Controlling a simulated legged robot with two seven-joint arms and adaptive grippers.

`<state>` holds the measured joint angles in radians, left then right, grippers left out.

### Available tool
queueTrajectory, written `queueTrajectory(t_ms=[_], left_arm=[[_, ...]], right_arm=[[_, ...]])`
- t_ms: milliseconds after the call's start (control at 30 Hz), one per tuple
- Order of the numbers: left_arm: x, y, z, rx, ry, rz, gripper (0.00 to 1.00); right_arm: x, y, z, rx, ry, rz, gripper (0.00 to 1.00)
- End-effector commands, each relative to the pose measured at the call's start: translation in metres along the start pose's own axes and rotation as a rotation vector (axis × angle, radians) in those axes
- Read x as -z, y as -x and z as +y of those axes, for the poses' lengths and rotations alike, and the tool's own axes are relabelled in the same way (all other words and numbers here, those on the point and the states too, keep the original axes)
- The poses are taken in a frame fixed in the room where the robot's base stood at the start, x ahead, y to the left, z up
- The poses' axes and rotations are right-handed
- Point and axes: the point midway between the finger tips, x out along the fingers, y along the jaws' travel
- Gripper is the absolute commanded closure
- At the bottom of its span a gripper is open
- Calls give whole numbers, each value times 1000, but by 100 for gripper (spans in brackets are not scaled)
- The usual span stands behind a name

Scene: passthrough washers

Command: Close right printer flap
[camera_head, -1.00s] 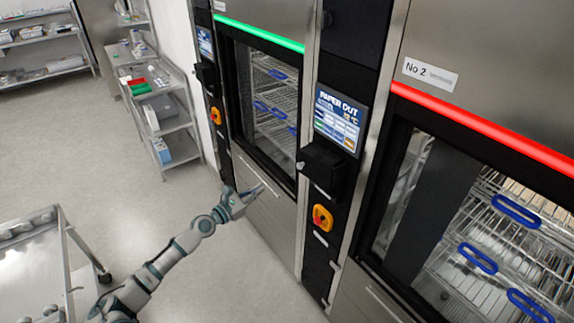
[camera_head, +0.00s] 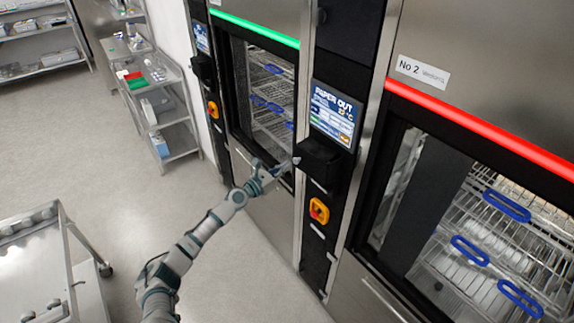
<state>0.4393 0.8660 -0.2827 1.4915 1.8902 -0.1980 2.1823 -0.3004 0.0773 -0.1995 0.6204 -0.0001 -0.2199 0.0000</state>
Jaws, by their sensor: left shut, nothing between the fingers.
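The right printer (camera_head: 320,162) is a black box on the dark column between the two washers, below a screen that reads "PAPER OUT" (camera_head: 334,113). Its flap juts out from the column toward the left. My left gripper (camera_head: 287,167) is shut and empty, with its fingertips close to the left edge of the flap. I cannot tell whether they touch it. My right gripper is not in view.
An orange-yellow rotary switch (camera_head: 319,211) sits below the printer. Washer No 2 with a red light strip (camera_head: 480,130) is at right. A steel cart (camera_head: 38,262) stands at lower left. The floor between is clear.

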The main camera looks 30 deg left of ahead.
Motion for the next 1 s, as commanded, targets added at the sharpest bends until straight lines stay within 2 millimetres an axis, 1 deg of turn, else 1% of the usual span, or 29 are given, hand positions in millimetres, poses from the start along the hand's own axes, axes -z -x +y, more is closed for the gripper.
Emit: queueTrajectory(t_ms=[33,133,533,800,1000], left_arm=[[-1,-5,0,-1,0,-1,100],[0,-11,-1,0,-1,0,100],[1,-13,2,0,2,0,100],[1,-34,10,-1,5,-1,100],[2,-35,9,0,0,0,100]], right_arm=[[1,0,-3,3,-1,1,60],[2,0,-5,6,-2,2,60],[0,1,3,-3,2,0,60],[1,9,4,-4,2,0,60],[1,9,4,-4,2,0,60]])
